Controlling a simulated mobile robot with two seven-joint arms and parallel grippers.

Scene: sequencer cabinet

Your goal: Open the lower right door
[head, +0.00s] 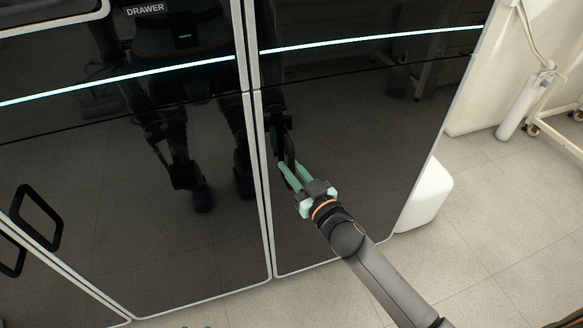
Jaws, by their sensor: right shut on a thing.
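The lower right door (370,150) is a dark glossy panel with a pale edge, right of the middle seam of the cabinet. It looks flush with the cabinet, with no clear gap at its edges. A black handle (290,147) is on its left side, partly hidden by my fingers and hard to tell from the dark panel. My right gripper (287,168), with green fingers, reaches in from the lower right and is shut on this handle. My left gripper is not in view.
The neighbouring dark door (80,200) is left of the seam, with black handles (38,217) at the far left. A white rounded block (428,195) stands by the cabinet's right side. A white wheeled frame (545,95) is at upper right. Tiled floor (500,240) at right is clear.

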